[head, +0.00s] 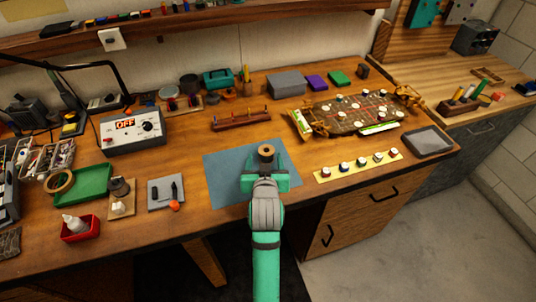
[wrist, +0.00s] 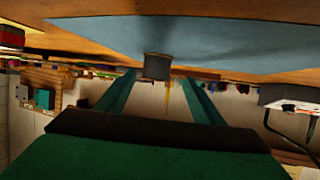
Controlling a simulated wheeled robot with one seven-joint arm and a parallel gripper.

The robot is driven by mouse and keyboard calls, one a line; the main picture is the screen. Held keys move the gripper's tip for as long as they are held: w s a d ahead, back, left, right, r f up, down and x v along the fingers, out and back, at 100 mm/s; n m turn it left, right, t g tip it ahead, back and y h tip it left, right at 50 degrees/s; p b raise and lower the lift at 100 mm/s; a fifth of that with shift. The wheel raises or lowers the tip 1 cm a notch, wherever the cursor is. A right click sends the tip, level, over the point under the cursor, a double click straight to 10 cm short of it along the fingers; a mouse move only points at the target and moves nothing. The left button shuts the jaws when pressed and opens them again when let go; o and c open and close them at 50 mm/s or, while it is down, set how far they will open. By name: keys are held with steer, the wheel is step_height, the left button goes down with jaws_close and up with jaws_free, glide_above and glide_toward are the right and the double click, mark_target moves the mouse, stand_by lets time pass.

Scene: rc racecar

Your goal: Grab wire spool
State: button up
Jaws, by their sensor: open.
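The wire spool (head: 266,150) is a small brown cylinder with a dark centre, standing on the blue-grey mat (head: 222,180). My green gripper (head: 266,168) reaches over the mat from the front, with its end right at the spool. In the wrist view, which is upside down, the spool (wrist: 158,66) looks dark and sits in line with the gap between the fingertips (wrist: 158,79). The two fingers are apart, one on each side, with visible room between them and the spool. I cannot tell how far the spool lies between the tips.
A brown rack (head: 240,120) stands behind the mat. A control box reading OFF (head: 133,132) is at the left. A yellow strip with several knobs (head: 358,165) and a circuit-covered board (head: 350,112) are at the right. A grey plate (head: 166,192) lies left of the mat.

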mark_target(267, 156)
steer(key=shift+d+x, duration=0.2)
steer(key=shift+x, duration=1.15)
steer(key=shift+d+x, duration=0.15)
steer(key=shift+x, duration=1.15)
steer(key=shift+w, duration=0.1)
